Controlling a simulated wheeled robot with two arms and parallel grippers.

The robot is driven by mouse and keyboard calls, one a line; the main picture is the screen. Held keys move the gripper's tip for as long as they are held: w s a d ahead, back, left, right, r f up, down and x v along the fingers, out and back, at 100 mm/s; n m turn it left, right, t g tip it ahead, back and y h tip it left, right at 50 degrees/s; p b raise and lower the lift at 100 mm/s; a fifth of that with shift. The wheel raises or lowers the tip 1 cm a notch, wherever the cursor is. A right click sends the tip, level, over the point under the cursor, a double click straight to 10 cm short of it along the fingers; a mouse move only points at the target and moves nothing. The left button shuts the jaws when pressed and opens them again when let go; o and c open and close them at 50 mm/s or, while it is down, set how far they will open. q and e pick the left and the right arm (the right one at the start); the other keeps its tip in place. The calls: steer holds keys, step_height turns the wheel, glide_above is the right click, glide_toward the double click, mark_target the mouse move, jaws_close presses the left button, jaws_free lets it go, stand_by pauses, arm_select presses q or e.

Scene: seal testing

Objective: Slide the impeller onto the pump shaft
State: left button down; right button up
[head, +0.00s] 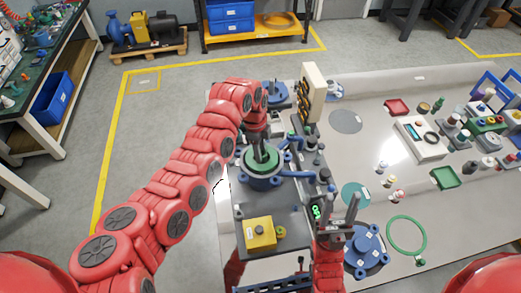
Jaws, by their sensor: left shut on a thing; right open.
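The blue pump body (262,181) stands on the grey bench, with a green round part, apparently the impeller (268,166), at its top opening. My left gripper (262,152) points down from above and is shut on this part at its middle. The pump shaft is hidden under the gripper and the green part, so I cannot tell how far the part sits on it. My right gripper (337,206) is open and empty, fingers up, over the front of the bench, right of the pump.
A yellow box (259,233) sits in front of the pump. A blue flanged part (367,252) and a green ring (407,235) lie at the front right. An upright beige panel (314,92) stands behind the pump. Several small parts and trays fill the far right; the middle right is fairly clear.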

arm_select(q)
steer(key=shift+f, duration=0.3)
steer(key=shift+f+b, duration=0.9)
stand_by(1.1)
steer(key=shift+f, duration=0.1)
stand_by(0.6)
steer(key=shift+c, duration=2)
jaws_free()
step_height(320, 180, up, 9)
steer(key=shift+p, duration=0.3)
